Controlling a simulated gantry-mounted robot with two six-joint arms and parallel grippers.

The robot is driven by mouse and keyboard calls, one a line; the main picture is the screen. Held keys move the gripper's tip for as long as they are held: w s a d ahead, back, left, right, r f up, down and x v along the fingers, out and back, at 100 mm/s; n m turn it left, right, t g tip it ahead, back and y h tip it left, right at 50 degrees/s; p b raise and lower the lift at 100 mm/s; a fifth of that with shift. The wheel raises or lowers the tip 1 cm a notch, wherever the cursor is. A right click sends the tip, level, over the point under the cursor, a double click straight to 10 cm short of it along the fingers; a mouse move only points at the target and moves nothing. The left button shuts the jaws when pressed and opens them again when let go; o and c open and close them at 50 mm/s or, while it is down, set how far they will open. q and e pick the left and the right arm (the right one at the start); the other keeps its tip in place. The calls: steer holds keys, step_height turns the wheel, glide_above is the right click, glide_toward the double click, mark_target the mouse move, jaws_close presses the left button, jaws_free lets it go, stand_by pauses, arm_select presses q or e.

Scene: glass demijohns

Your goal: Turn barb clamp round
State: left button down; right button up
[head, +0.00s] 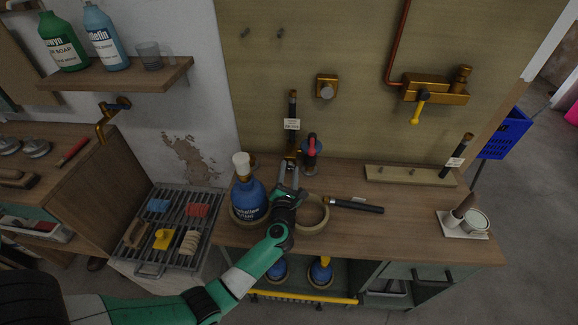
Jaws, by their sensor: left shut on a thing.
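My left gripper (289,172) reaches over the workbench with its fingers pointing to the back wall. It is shut on a small piece at the bench's back edge, likely the barb clamp; the fingers hide most of it. A brass-coloured fitting (291,155) shows just beyond the fingertips, below a dark upright rod (293,106) with a white label. A red and black handled part (311,150) stands close to the right of the fingertips. A blue demijohn (248,197) with a pale cap stands upright just left of the gripper. My right gripper is not in view.
A round wooden ring (313,214) and a black-handled tool (356,205) lie right of my gripper. A wooden rail (410,176), another labelled dark rod (457,156) and a white cup (474,222) are further right. A metal rack (180,225) stands left. The bench's middle right is clear.

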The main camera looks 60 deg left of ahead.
arm_select(q)
steer(key=m+p, duration=0.2)
steer(key=shift+r+m, duration=0.2)
steer(key=shift+m, duration=0.2)
steer(key=m+p, duration=0.2)
steer(key=m, duration=0.1)
steer(key=shift+f+m+p, duration=0.1)
steer(key=shift+m+p, duration=0.2)
steer(key=shift+p, duration=0.05)
steer(key=m+p, duration=0.1)
steer(key=m, duration=0.2)
steer(key=shift+w+f+m+p, duration=0.1)
steer(key=shift+m+p, duration=0.2)
steer(key=shift+p, duration=0.1)
steer(key=shift+f+m+p, duration=0.1)
steer(key=shift+m+p, duration=0.5)
steer(key=shift+m, duration=1)
steer(key=shift+c, duration=2.3)
jaws_free()
steer(key=shift+d, duration=0.1)
